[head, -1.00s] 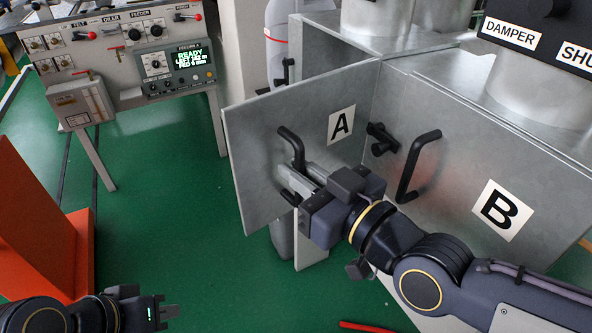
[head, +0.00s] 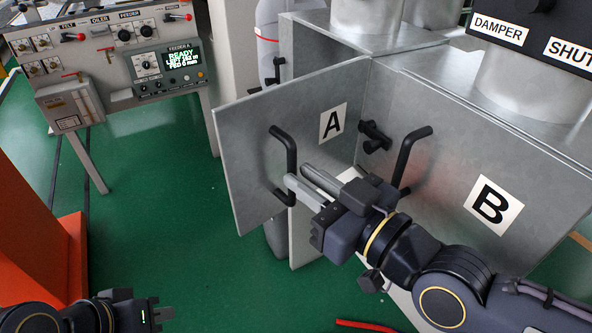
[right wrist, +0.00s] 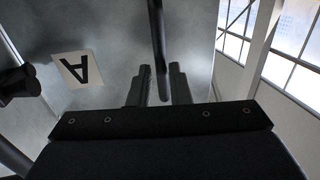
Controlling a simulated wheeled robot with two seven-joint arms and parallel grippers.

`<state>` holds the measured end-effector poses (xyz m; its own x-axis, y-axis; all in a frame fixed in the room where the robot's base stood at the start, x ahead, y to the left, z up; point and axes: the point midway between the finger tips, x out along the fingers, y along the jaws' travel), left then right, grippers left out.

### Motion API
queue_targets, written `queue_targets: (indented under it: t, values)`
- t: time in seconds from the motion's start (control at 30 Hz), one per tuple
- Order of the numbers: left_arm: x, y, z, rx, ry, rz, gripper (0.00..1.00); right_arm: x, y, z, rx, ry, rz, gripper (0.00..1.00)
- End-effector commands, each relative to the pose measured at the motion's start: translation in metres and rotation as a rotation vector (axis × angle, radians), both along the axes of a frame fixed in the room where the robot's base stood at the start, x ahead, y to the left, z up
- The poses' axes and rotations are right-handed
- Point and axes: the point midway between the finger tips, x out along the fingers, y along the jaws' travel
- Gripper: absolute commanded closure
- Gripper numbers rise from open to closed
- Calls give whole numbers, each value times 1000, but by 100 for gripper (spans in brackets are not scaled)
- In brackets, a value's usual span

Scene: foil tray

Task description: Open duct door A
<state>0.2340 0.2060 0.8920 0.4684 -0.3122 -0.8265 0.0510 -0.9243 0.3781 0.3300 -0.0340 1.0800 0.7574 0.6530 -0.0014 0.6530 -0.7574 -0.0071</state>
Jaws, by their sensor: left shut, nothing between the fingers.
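Duct door A (head: 250,150) is a grey metal panel with an "A" label, swung out from the duct on its right-hand hinge side. Its black bar handle (head: 291,150) is near the panel's middle. My right gripper (head: 297,174) is open at the handle's lower part, its fingers apart. In the right wrist view the handle (right wrist: 158,45) lines up between the two fingertips (right wrist: 159,78); whether either finger touches it I cannot tell. My left gripper (head: 172,315) is shut and empty at the bottom left, away from the door.
Panel B (head: 455,205) with its own black handle (head: 407,165) is right of door A, close to my right gripper. A black latch knob (head: 374,135) sits between them. A control console (head: 120,70) stands at the back left, an orange structure (head: 35,220) at the left. Green floor between is clear.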

Motion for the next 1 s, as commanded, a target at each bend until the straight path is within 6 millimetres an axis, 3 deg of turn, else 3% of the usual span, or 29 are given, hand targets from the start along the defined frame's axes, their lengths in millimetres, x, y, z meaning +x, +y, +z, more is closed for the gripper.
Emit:
queue_targets:
  t: [0.33, 1.0]
  values:
    - [0, 0, 0, 0, 0, 0, 100, -33, -29, 1, 3, -2, -1, 83]
    - [0, 0, 0, 0, 0, 0, 100, -36, -32, 0, 1, 1, 0, 83]
